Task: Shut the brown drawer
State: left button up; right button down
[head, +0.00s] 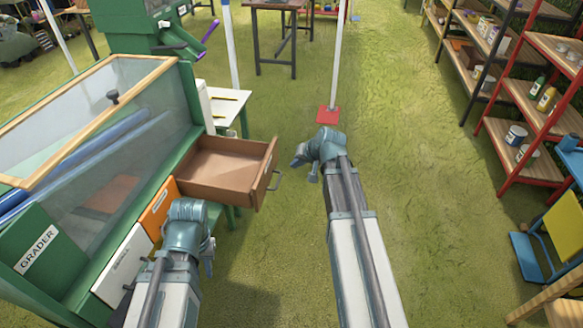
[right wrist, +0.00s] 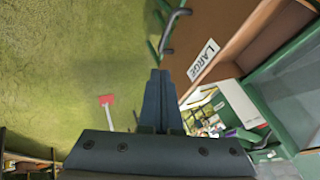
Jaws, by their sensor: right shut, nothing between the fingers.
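The brown drawer (head: 222,181) sticks out, open and empty, from the green grader cabinet in the head view. Its metal handle (head: 266,182) is on the front panel, facing right. In the right wrist view the drawer (right wrist: 240,28) shows a LARGE label, with the handle (right wrist: 172,32) beside it. My right gripper (head: 299,163) is shut and empty, just right of the drawer front and apart from it. Its closed fingers (right wrist: 160,80) point toward the handle side. My left gripper (head: 208,262) hangs in front of the lower drawers; its fingers are mostly hidden behind its wrist.
The grader cabinet (head: 40,250) has an orange drawer (head: 158,208) and a white drawer (head: 122,264), both flush. A white pole on a red base (head: 327,115) stands beyond my right gripper. Red shelves (head: 540,110) line the right. Grass between is clear.

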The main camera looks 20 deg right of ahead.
jog(key=shift+w+a+f+b, duration=0.8)
jog(key=shift+w+f+b, duration=0.1)
jog(key=shift+w+f, duration=0.2)
jog(key=shift+w+a+f+b, duration=0.85)
jog(key=shift+w+f, duration=0.2)
jog(key=shift+w, duration=0.1)
jog(key=shift+w+a+f+b, duration=0.75)
jog(key=shift+w+f+b, duration=0.15)
jog(key=shift+w+f, duration=0.2)
jog(key=shift+w, duration=0.1)
send_over(204, 169)
jog(key=d, duration=0.2)
jog(key=shift+s+a, duration=0.25)
jog(key=shift+s, duration=0.1)
jog(key=shift+w+a+r, duration=0.1)
jog(key=shift+w+a, duration=0.25)
jog(key=shift+a, duration=0.4)
